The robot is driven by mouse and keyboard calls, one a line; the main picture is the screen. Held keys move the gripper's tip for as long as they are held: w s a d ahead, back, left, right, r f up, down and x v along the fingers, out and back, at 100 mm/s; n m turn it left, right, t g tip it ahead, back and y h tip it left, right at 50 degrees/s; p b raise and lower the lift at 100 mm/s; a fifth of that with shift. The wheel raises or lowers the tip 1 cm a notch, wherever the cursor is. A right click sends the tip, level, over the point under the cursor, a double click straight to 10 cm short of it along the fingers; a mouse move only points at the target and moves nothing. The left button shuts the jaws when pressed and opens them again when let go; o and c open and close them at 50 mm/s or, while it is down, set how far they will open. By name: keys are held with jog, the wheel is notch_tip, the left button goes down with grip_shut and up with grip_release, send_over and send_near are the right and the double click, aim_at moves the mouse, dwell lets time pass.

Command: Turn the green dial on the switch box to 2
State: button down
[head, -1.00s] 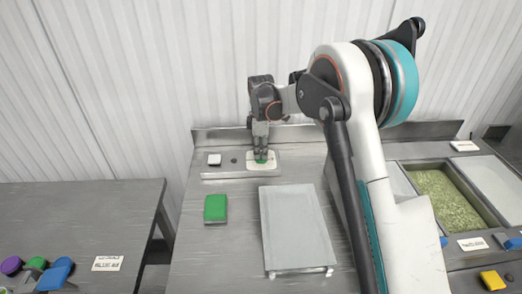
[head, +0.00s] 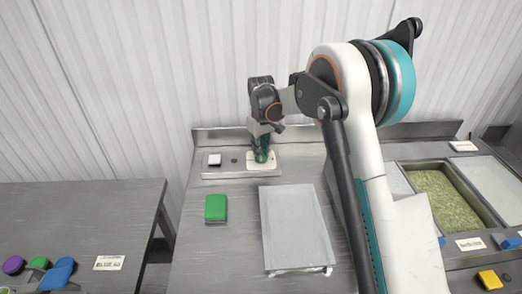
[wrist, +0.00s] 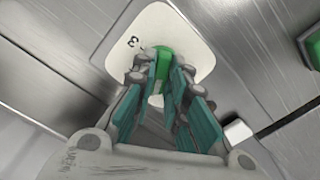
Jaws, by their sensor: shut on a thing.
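The switch box (head: 218,173) is a low grey metal strip at the back of the middle table. The green dial (head: 263,158) sits on a pale square plate at its right end. My gripper (head: 262,150) points down over the plate, shut on the dial. In the wrist view the teal fingers stand on both sides of the green dial (wrist: 163,60), whose end shows between them. A "3" is readable on the pale plate (wrist: 178,22). Other marks and the dial's pointer are not readable, so I cannot tell its setting.
A white button (head: 214,159) and a small dark knob (head: 234,161) sit on the box's left part. A green block (head: 216,208) and a grey raised plate (head: 297,225) lie in front. A bin of green grains (head: 445,200) stands at right.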

jog(key=m, duration=1.1)
jog(key=shift+m, duration=0.3)
dwell(0.4)
jog(key=c, duration=1.6)
grip_release()
jog(key=shift+r, duration=0.1)
notch_tip(320, 180, up, 12)
